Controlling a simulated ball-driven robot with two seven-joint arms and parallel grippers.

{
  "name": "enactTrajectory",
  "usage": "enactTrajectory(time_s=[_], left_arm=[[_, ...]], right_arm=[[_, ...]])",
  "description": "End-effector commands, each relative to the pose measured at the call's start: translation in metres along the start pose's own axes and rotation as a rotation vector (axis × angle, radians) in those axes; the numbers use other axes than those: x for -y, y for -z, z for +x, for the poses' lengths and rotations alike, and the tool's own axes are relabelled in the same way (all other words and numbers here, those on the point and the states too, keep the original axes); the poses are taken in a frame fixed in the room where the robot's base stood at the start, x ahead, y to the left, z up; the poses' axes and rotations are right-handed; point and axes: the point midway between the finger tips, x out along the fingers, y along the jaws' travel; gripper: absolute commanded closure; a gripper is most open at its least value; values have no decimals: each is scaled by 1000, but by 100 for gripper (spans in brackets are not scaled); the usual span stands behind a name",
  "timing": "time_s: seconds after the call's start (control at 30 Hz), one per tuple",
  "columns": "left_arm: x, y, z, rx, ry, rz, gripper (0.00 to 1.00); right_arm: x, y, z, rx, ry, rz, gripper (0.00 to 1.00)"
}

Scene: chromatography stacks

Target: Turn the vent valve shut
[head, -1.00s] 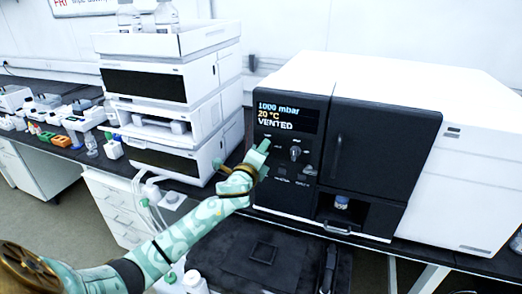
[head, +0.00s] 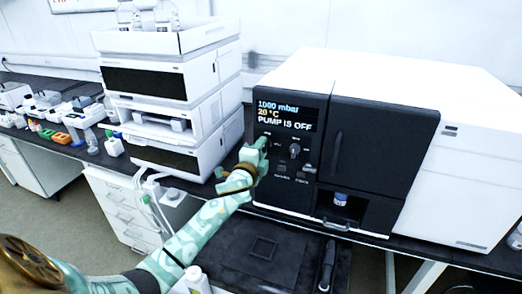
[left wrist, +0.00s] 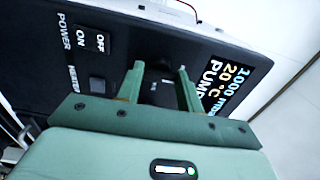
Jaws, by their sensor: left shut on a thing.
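The black instrument front panel (head: 275,185) carries a display (head: 284,114) reading 1000 mbar, 20 °C and PUMP IS OFF. My left gripper (head: 264,143) is at the panel's left side, below the display. In the left wrist view its two green fingers (left wrist: 159,78) stand either side of a dark knob (left wrist: 160,65), which I take to be the vent valve; they are shut on it. In the head view the gripper hides this knob. A second knob (head: 295,151) sits to the right, apart from the gripper. My right gripper is not in view.
A power rocker switch (left wrist: 92,40) is on the panel near the fingers. A dark door (head: 380,140) and an open bay with a small vial (head: 341,199) are to the right. A stacked white instrument (head: 165,85) stands left. A black tray (head: 235,250) lies in front.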

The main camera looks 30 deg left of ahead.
Motion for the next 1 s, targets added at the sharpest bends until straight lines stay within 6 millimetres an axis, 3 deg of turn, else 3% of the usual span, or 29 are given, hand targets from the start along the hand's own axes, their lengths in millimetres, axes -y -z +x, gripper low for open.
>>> enactTrajectory(time_s=[0.2,0.23,0.3,0.67,0.77,1.0], left_arm=[[-2,0,0,0,-4,-3,86],[-2,0,0,0,-4,-3,61],[-2,0,0,0,-4,-3,42],[-1,0,-5,-1,-2,-1,42],[-1,1,-19,-2,-3,-1,42],[0,0,-82,-1,-4,-3,42]], right_arm=[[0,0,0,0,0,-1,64],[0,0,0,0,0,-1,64],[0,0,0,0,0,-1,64],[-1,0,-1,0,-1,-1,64],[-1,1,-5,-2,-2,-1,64],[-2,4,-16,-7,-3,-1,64]])
